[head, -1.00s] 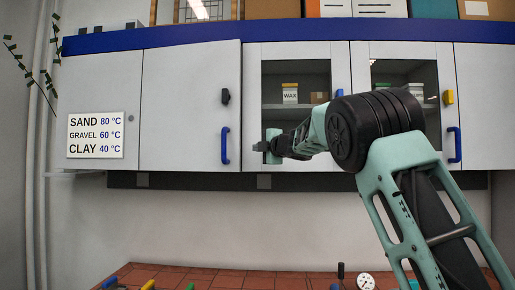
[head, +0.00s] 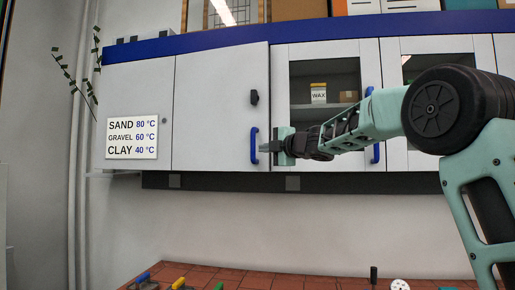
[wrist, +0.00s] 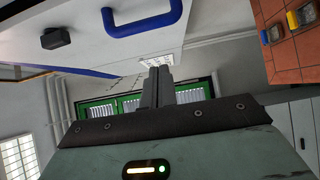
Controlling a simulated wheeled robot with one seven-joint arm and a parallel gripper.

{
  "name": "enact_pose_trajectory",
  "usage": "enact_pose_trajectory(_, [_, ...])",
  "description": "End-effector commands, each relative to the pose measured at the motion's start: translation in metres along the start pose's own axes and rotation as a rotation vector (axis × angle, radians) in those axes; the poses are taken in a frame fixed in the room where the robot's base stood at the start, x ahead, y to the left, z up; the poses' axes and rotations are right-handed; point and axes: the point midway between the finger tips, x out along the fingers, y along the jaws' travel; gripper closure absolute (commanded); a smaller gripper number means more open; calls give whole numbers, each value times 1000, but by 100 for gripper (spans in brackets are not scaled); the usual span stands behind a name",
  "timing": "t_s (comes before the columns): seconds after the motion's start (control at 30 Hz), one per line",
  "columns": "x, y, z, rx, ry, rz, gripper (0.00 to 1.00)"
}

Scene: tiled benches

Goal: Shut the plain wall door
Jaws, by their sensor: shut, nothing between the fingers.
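The plain wall door (head: 215,110) is a grey-white panel with a blue handle (head: 254,146) and a black catch (head: 254,97) near its right edge. That edge seems to stand slightly proud of the cabinet front, so the door looks a little ajar. My gripper (head: 265,148) is shut and empty, its fingers pointing left just beside the handle; I cannot tell whether they touch. In the wrist view my shut fingers (wrist: 157,88) are below the door panel (wrist: 95,22), its blue handle and its black catch.
Glass-fronted cabinet doors (head: 310,55) adjoin on the right, with a wax jar (head: 318,93) inside. A temperature sign (head: 132,138) hangs on the panel at left. A tiled bench (head: 240,277) with small items lies below. Pipes and a plant stand at far left.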

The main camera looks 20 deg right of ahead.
Motion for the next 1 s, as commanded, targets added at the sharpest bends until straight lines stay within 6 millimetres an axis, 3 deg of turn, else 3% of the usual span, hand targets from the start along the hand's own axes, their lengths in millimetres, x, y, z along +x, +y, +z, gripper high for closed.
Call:
enact_pose_trajectory(0.2, [47, 3, 0, 2, 1, -2, 100])
enact_pose_trajectory(0.4, [67, 3, 19, 1, -1, -1, 100])
enact_pose_trajectory(1.0, [77, 1, 30, 1, -1, 0, 100])
